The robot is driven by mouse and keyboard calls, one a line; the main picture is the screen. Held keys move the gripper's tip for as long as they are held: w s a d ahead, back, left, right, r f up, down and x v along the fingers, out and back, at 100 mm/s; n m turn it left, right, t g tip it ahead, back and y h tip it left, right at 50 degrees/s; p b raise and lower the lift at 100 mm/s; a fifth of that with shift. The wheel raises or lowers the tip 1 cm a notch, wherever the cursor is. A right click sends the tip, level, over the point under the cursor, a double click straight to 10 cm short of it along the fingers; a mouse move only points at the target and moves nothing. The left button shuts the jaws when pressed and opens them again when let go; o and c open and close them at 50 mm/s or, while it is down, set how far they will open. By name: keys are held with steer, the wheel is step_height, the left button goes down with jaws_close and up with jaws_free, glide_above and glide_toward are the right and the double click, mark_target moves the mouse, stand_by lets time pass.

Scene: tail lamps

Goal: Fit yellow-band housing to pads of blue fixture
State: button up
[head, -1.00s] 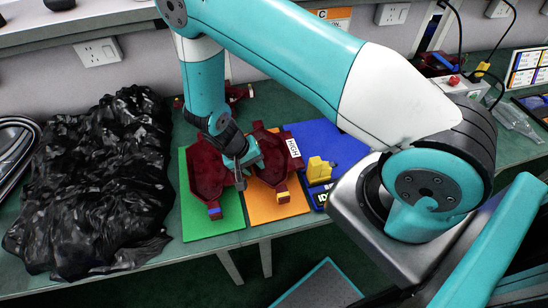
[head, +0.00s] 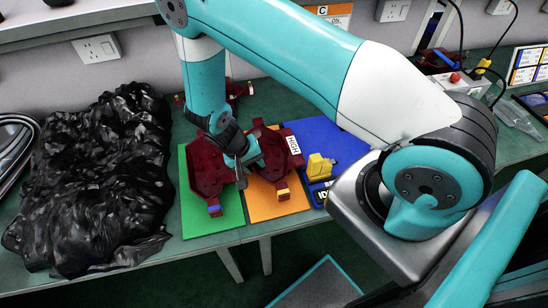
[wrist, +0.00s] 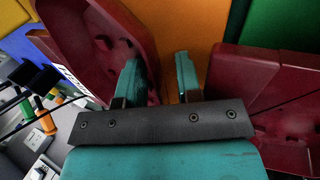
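The yellow-band housing (head: 280,172) is a dark red open shell on an orange mat, with a white "HIGH" label and a small yellow band at its front end. My gripper (head: 241,172) is low at its left side. In the wrist view the two teal fingers (wrist: 158,80) are apart; the left one overlaps the housing's (wrist: 90,30) wall, and the right one is over the orange mat. Contact cannot be told. On the blue mat (head: 325,135) are a yellow block (head: 319,167) and a dark blue labelled part; my arm hides part of this area. I cannot make out separate pads.
Another dark red housing, with a blue band (head: 206,170), lies on the green mat (head: 225,212) just left of my gripper. A crumpled black bag (head: 95,190) fills the bench's left. More red parts (head: 237,90) lie behind. Sockets and cables are at the back right.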

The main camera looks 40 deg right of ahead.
jaws_close()
steer(key=shift+f, duration=0.1)
